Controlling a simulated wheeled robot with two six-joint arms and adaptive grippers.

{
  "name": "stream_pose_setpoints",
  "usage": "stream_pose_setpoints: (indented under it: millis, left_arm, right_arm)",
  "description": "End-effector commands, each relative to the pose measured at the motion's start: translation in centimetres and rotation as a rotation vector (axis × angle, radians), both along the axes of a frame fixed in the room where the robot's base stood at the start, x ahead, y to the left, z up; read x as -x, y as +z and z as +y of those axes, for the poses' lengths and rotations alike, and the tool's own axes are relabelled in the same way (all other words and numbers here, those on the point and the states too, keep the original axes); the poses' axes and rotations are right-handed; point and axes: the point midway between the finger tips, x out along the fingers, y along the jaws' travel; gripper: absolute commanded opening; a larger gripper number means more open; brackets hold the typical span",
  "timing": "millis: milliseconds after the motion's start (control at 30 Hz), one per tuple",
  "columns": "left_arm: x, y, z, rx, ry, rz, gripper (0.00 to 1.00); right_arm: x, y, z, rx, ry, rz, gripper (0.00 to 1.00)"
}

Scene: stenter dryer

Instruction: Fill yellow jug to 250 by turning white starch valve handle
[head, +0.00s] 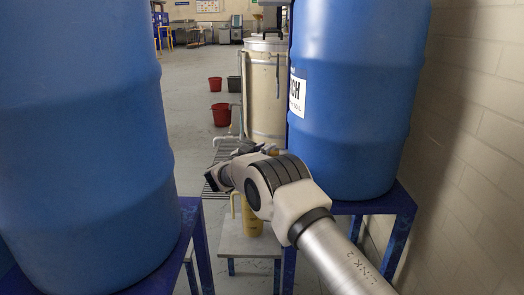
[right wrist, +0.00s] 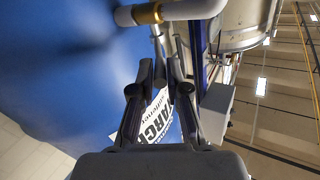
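The yellow jug (head: 250,215) stands on a low pale stand between the two blue barrels in the head view. My right arm hides part of its top. My right gripper (head: 212,178) is dark and reaches in above and left of the jug. In the right wrist view its two fingers (right wrist: 165,85) are apart, with a gap between them. A white pipe with a brass fitting (right wrist: 148,13) crosses just beyond the fingertips. A thin pale piece, perhaps the valve handle (right wrist: 158,42), hangs from the fitting by the fingertips; contact cannot be told. My left gripper is out of view.
The right blue barrel (head: 345,90) carries a starch label (head: 297,96) and stands on a blue frame (head: 375,205). The left blue barrel (head: 85,130) fills the left side. A cream tank (head: 265,95) and red buckets (head: 221,114) stand behind. A wall closes the right.

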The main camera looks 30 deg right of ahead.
Motion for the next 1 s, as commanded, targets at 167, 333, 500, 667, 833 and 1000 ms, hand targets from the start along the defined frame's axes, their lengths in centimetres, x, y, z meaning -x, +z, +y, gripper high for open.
stream_pose_setpoints:
  millis: [167,333,500,667,833,1000]
  left_arm:
    - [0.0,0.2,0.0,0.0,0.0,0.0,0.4]
    - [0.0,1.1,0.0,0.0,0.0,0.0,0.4]
    - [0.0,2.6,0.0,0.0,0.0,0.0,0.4]
    - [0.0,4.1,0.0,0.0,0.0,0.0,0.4]
    - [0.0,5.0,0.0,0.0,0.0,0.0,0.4]
    - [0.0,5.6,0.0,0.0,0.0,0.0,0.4]
  right_arm:
    - [0.0,0.1,0.0,0.0,0.005,0.001,0.0]
    - [0.1,0.3,-0.1,0.001,0.043,0.003,0.0]
    - [0.4,0.4,-0.2,-0.001,0.126,0.006,0.0]
    - [0.9,0.4,-0.7,-0.003,0.237,0.006,0.0]
    - [1.6,0.2,-1.3,-0.003,0.362,0.004,0.0]
    - [2.1,0.1,-1.9,-0.004,0.467,0.002,0.0]
